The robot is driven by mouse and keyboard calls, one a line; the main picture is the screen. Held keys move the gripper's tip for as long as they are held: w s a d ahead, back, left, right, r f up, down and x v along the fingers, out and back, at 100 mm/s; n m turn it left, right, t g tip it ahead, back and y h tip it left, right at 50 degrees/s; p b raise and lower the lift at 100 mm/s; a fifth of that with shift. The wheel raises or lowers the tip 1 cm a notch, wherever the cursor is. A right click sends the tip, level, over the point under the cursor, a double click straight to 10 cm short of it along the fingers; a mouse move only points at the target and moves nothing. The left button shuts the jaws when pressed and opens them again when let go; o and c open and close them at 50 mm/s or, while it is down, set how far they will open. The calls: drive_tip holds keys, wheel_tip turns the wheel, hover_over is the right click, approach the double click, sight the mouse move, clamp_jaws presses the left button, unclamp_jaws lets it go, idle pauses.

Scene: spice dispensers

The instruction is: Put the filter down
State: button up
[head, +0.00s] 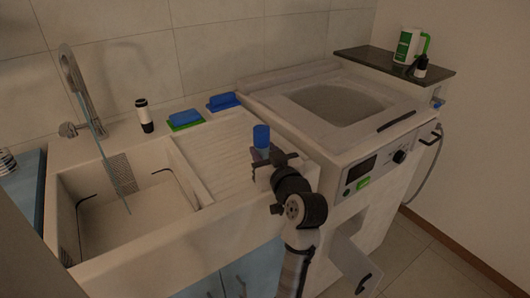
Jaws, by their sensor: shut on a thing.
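A blue cylinder (261,136), which I take to be the filter, stands upright at the end of my arm. My gripper (265,155) is shut on it, with the dark jaws around its lower part. The filter's lower end is hidden by the gripper. It appears over the right front part of the sink's ribbed drainboard (228,150), near the washing machine. I cannot tell whether it touches the surface.
The sink basin (110,215) with a tap (72,80) is at left. Blue and green sponges (185,120) and a dark-and-white bottle (145,115) stand behind. The washing machine (390,160) is at right, a low flap (352,262) open. A dark shelf (385,60) holds bottles.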

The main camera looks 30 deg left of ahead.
drive_tip(key=shift+f, duration=0.1)
drive_tip(key=shift+f, duration=0.15)
drive_tip(key=o, duration=1.1)
drive_tip(key=shift+r, duration=0.35)
drive_tip(key=shift+p+v, duration=2.7)
drive_tip(key=shift+v, duration=3.3)
